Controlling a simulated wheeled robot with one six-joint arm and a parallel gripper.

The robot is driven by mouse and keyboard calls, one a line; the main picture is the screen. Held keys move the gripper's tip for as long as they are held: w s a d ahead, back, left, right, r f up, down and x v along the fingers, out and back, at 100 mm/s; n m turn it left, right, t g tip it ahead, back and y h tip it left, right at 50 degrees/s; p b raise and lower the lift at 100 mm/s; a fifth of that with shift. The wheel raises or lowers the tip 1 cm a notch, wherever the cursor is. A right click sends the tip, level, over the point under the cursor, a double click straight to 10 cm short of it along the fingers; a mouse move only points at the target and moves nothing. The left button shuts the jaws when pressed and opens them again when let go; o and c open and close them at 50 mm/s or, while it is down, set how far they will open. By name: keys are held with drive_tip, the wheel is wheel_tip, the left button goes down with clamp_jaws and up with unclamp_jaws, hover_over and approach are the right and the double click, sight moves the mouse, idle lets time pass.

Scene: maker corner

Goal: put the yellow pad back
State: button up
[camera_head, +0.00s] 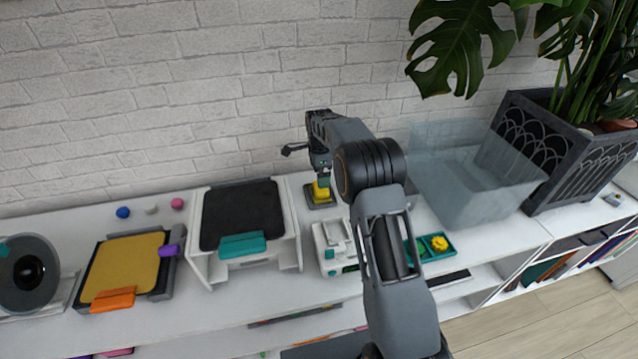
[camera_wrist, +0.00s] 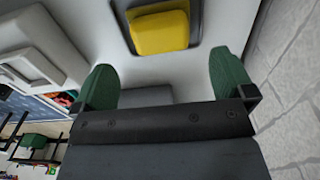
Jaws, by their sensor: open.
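A small yellow pad (camera_head: 320,191) sits in a dark square holder (camera_head: 317,205) near the wall, right of the white stand. In the wrist view the yellow pad (camera_wrist: 160,33) lies in its dark holder (camera_wrist: 194,30), beyond the fingertips and between their lines. My gripper (camera_head: 322,172) is above the pad in the head view, partly hidden by my arm. In the wrist view its green fingers (camera_wrist: 165,78) are apart with nothing between them.
A white stand with a black top (camera_head: 240,205) and teal handle is left of the pad. A yellow sheet (camera_head: 135,262) with an orange clip lies farther left. A white device (camera_head: 335,250) is in front. A translucent bin (camera_head: 475,185) and planter (camera_head: 560,150) stand right. The brick wall is close behind.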

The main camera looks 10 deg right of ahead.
drive_tip(key=s+r+n+t, duration=0.1)
drive_tip(key=s+r+n, duration=0.4)
drive_tip(key=s+r, duration=0.5)
drive_tip(key=s+r+n+t, duration=0.1)
drive_tip(key=s+n+t, duration=0.1)
drive_tip(key=s+n, duration=1.1)
drive_tip(key=s, duration=0.9)
drive_tip(key=shift+s+a+t, duration=0.15)
drive_tip(key=shift+s+t, duration=0.15)
drive_tip(key=shift+s, duration=0.1)
drive_tip(key=shift+r, duration=0.25)
drive_tip(key=shift+c, duration=0.3)
